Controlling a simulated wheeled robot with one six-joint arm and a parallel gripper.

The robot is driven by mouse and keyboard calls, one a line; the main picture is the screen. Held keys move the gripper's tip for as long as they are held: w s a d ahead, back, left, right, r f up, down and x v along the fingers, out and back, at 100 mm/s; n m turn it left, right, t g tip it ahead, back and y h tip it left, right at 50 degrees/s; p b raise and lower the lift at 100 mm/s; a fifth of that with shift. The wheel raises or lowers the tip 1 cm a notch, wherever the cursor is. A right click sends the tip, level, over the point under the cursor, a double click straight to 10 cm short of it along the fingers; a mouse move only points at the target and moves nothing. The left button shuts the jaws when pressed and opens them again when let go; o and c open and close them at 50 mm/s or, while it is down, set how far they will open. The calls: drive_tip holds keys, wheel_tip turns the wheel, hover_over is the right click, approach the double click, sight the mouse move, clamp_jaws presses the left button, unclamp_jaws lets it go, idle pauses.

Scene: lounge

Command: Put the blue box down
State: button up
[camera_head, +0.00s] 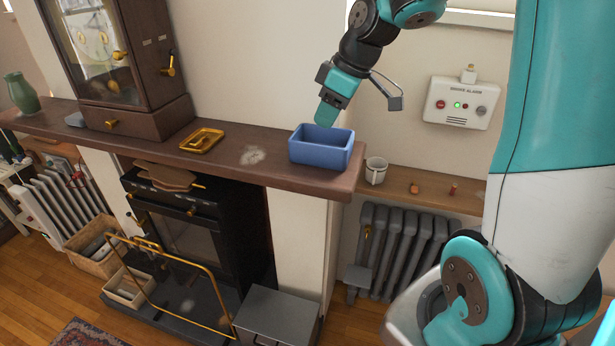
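The blue box (318,156) is an open-topped, upright container at the right end of the dark wooden mantel shelf (225,165). Its underside looks level with the shelf top, but I cannot tell whether it rests there or hangs just above. My gripper (326,119) points down at the box's far rim, its teal tip meeting or overlapping that rim. The fingers are seen edge-on, so whether they are closed on the rim is hidden.
A brass tray (202,140) and a pale dusty patch (253,155) lie left of the box. A clock case (118,60) stands farther left. A white mug (375,171) stands on a lower ledge (430,190) to the right, below the smoke alarm (460,103).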

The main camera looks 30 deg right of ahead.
drive_tip(key=s+a+r+g, duration=0.1)
drive_tip(key=s+a, duration=0.2)
drive_tip(key=a, duration=0.3)
drive_tip(key=s+a+r, duration=0.1)
drive_tip(key=s+a, duration=0.3)
drive_tip(key=a, duration=0.3)
drive_tip(key=s+a+g, duration=0.1)
drive_tip(key=s+a, duration=0.3)
drive_tip(key=s, duration=0.3)
drive_tip(key=s+a+f+g+y, duration=0.1)
drive_tip(key=s+a, duration=0.3)
drive_tip(key=s, duration=0.3)
drive_tip(key=shift+s+a+m, duration=0.3)
